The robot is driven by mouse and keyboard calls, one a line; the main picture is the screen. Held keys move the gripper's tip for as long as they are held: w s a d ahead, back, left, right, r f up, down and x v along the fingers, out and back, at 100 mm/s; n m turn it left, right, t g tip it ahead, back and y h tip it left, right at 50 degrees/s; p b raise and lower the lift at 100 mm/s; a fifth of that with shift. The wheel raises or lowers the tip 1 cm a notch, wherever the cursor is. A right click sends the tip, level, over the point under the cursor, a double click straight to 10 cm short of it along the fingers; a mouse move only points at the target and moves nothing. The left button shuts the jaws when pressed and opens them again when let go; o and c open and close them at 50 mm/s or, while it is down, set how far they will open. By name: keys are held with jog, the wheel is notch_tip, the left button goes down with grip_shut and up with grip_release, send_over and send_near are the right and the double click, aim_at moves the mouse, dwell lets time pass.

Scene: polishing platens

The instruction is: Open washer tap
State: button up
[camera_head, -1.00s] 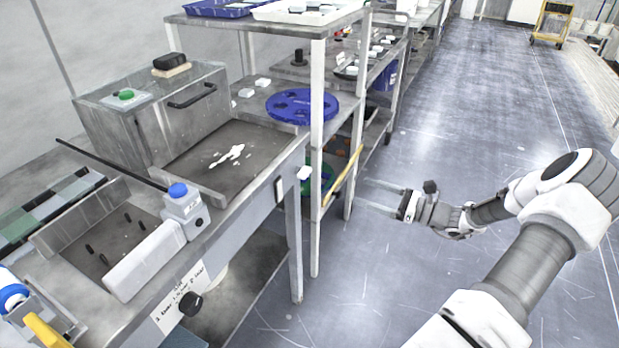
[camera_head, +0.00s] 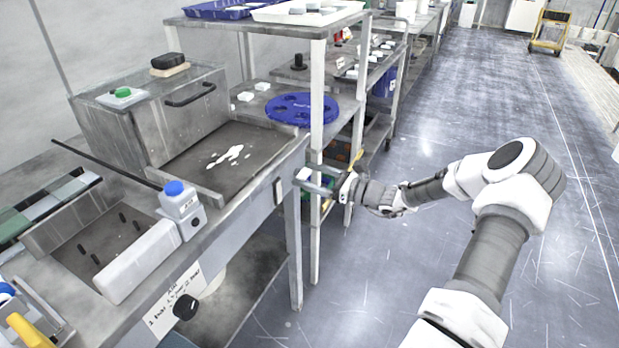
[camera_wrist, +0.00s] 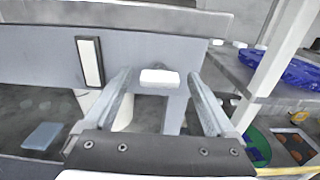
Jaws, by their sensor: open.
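A small white block-like handle (camera_head: 303,173) stands out from the front of the steel bench near its right corner. It looks like the washer tap, but I cannot tell for certain. In the wrist view the white handle (camera_wrist: 160,77) lies between my two fingertips, with a gap on each side. My gripper (camera_head: 313,181) is open beside the bench front and has its fingers around or just short of the handle. I cannot tell the exact depth. A black knob (camera_head: 186,307) sits lower on the bench front, beside a written label (camera_head: 165,312), away from my gripper.
A shelf post (camera_head: 317,120) stands close to my gripper. A yellow bar (camera_wrist: 285,171) passes low at the right in the wrist view. A blue round platen (camera_head: 302,109) lies on the shelf behind. The floor (camera_head: 430,250) to the right is clear.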

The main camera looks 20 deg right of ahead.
jog(key=c, duration=1.4)
jog(key=shift+n, duration=0.3)
jog(key=n, duration=0.3)
jog(key=shift+a+f+n, duration=0.1)
jog(key=shift+n, duration=0.2)
jog(key=n+b, duration=0.1)
jog(key=n, duration=0.3)
jog(key=shift+f+b, duration=0.1)
jog(key=shift+b, duration=0.2)
jog(key=n+b, duration=0.2)
jog(key=n, duration=0.3)
jog(key=shift+f+n+b, duration=0.1)
jog(key=shift+n+b, duration=0.2)
jog(key=shift+b, duration=0.1)
jog(key=shift+n+b, duration=0.9)
jog(key=shift+n, duration=0.5)
jog(key=shift+r, duration=0.2)
